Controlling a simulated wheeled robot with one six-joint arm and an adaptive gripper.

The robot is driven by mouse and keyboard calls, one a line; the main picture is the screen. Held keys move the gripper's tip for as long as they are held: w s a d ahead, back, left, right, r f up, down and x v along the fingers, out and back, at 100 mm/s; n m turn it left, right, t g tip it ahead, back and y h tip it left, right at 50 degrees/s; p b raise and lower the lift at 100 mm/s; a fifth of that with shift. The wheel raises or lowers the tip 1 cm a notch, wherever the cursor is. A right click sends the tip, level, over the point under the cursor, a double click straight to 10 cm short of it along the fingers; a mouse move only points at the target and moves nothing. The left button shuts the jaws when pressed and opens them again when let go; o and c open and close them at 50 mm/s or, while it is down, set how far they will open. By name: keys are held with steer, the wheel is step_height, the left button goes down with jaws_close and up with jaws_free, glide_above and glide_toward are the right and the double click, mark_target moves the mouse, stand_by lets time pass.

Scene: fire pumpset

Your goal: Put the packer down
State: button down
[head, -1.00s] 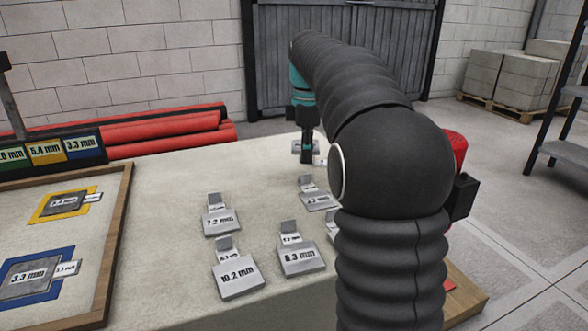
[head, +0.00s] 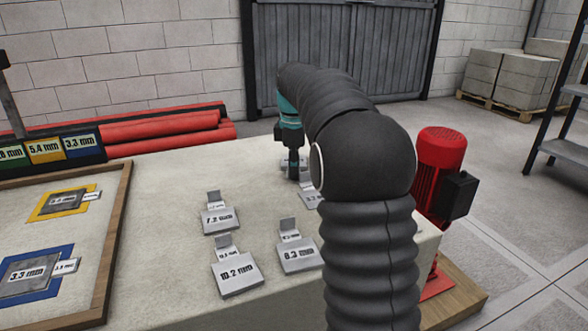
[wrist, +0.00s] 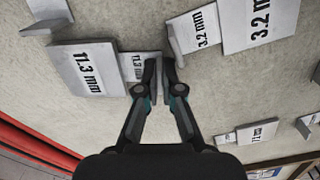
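My gripper (wrist: 160,62) has its two fingers close together at the end tab of a grey packer marked 11.3 mm (wrist: 88,72). It appears shut on that tab; the fingertips hide most of the grip. The packer's plate reaches out to the left in the wrist view. It is at or just above the pale tabletop; I cannot tell whether it touches. In the head view my gripper (head: 294,172) points down at the far part of the table, and the packer is largely hidden there. A packer marked 3.2 mm (wrist: 258,22) lies just right of the fingers.
Packers marked 7.2 mm (head: 220,218), 8.3 mm (head: 298,255) and 10.2 mm (head: 237,275) lie nearer on the table. A wood-edged board (head: 112,235) with coloured frames is at left. A red motor (head: 440,165) stands right of the table. Bare tabletop lies left of the gripper.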

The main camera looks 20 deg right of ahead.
steer(key=c, duration=1.8)
jaws_free()
steer(key=shift+f, duration=0.15)
steer(key=o, duration=0.5)
step_height(320, 180, up, 12)
steer(key=shift+s+r+p, duration=0.1)
steer(key=shift+r+p, duration=0.05)
steer(key=shift+p, duration=0.8)
